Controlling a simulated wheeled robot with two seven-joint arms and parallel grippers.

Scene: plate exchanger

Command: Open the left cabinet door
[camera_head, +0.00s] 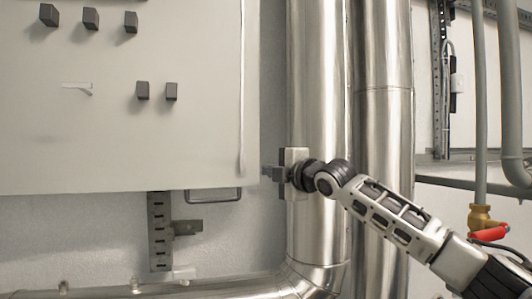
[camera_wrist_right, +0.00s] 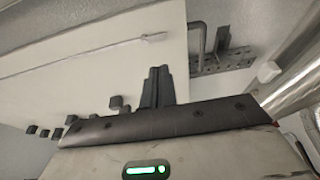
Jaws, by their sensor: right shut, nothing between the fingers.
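A pale grey cabinet (camera_head: 120,135) fills the upper left of the head view; its front looks flat and shut. A small slim latch-like piece (camera_head: 78,87) is on its face. I cannot tell whether this front is the left door. My right gripper (camera_head: 270,172) is at the cabinet's lower right edge, its fingers pointing left. In the right wrist view its dark fingers (camera_wrist_right: 157,75) are together and empty, in front of the pale cabinet (camera_wrist_right: 95,60). Contact with the cabinet cannot be told. My left gripper is not in view.
Several dark knobs (camera_head: 143,90) stick out of the cabinet face. A wire loop (camera_head: 213,196) and a slotted bracket (camera_head: 159,230) are below it. Shiny vertical pipes (camera_head: 318,80) stand right behind my right gripper. A red valve handle (camera_head: 489,234) is at the far right.

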